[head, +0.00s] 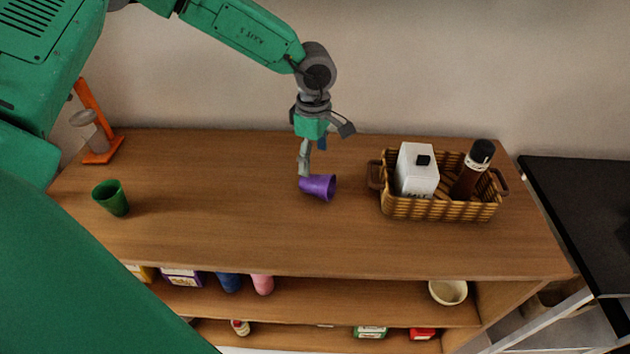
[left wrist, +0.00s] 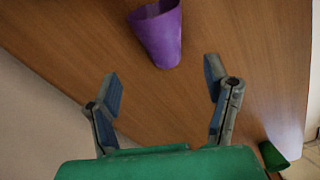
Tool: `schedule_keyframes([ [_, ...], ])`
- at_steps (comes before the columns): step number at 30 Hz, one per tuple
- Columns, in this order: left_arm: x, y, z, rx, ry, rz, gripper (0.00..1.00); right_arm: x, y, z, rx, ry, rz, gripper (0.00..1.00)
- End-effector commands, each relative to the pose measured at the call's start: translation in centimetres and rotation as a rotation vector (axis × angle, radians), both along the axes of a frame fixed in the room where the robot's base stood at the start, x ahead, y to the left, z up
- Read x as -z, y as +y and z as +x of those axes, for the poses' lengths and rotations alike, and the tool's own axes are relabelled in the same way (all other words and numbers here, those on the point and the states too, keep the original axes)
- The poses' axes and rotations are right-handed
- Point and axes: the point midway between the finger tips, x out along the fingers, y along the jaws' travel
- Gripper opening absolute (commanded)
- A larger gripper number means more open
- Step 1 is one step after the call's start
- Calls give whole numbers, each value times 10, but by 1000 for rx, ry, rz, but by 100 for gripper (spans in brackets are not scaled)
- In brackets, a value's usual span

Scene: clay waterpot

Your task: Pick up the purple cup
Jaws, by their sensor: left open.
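The purple cup (head: 320,187) lies on its side on the wooden shelf top, its mouth toward the right in the head view. It also shows in the left wrist view (left wrist: 160,35), ahead of the fingertips. My left gripper (head: 312,160) is just above and behind the cup in the head view. In the left wrist view its two fingers (left wrist: 162,82) are spread apart with nothing between them. One finger overlaps the cup's left end in the head view; whether it touches cannot be told. My right gripper is not in view.
A wicker basket (head: 430,208) with a white container (head: 415,172) and a dark bottle (head: 472,172) stands right of the cup. A green cup (head: 111,198) and an orange stand (head: 102,153) are at the left. Lower shelves hold several items. The front middle of the top is clear.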

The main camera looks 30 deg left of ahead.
Motion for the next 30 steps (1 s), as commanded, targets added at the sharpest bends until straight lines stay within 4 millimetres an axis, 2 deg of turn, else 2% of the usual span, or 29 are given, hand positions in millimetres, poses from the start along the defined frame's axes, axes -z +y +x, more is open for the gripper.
schedule_keyframes([
  [3,22,-2,1,1,2,3,70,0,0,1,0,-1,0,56],
  [11,41,0,-2,1,1,0,70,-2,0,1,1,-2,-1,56],
  [19,80,-1,-6,2,2,0,70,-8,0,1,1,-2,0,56],
  [23,87,-1,-5,1,-1,-1,70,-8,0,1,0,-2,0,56],
  [29,86,-3,-6,1,-2,1,70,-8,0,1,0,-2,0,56],
  [30,86,-4,-6,1,-2,1,56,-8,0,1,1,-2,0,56],
])
